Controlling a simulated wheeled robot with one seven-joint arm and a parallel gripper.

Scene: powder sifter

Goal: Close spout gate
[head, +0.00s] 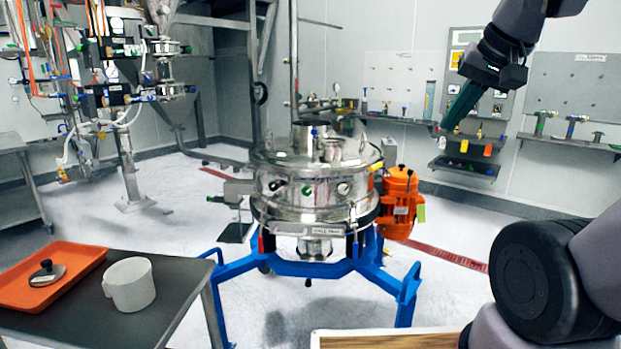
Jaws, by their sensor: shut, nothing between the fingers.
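The powder sifter (313,190) is a round steel drum on a blue frame (290,268) in the middle of the head view. A grey spout-like part (238,190) sticks out from its left side, with a small dark piece at its outer end. I cannot tell whether a gate there is open or shut. A steel outlet (314,247) shows under the drum. My gripper (447,127) is shut and empty, with green fingers pointing down and left. It is raised at the upper right, apart from the sifter.
An orange motor (398,203) is on the sifter's right side. A dark table (185,285) at lower left holds an orange tray (75,256) with a lid (47,273), and a white cup (129,284).

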